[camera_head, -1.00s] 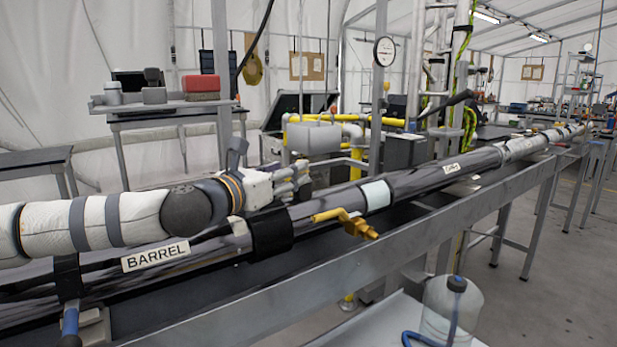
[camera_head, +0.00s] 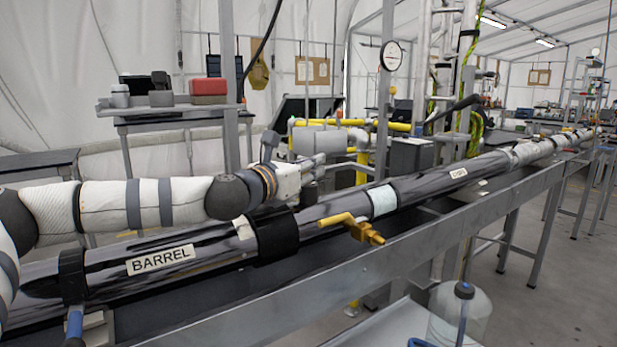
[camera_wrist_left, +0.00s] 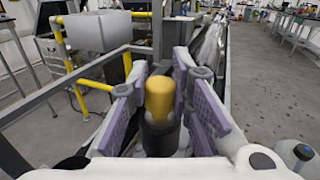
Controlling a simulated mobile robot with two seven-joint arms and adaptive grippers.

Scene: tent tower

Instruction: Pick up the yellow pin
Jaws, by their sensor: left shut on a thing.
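The yellow pin (camera_wrist_left: 160,98) shows in the left wrist view as a rounded yellow cylinder with a dark lower part. It stands between the two purple-padded fingers of my left gripper (camera_wrist_left: 157,105), which are shut on it. In the head view my left gripper (camera_head: 311,170) is above and behind the long dark tube marked BARREL (camera_head: 215,248). The yellow top of the pin does not show clearly in the head view. I cannot tell whether its lower end touches anything. My right gripper is not in view.
A brass valve with a yellow handle (camera_head: 338,219) sits at the tube's front side. A grey rail (camera_head: 450,225) runs along the front. Behind are yellow pipes (camera_head: 363,165) and a small shelf with a red box (camera_head: 209,88). A clear bottle (camera_head: 458,318) stands front right.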

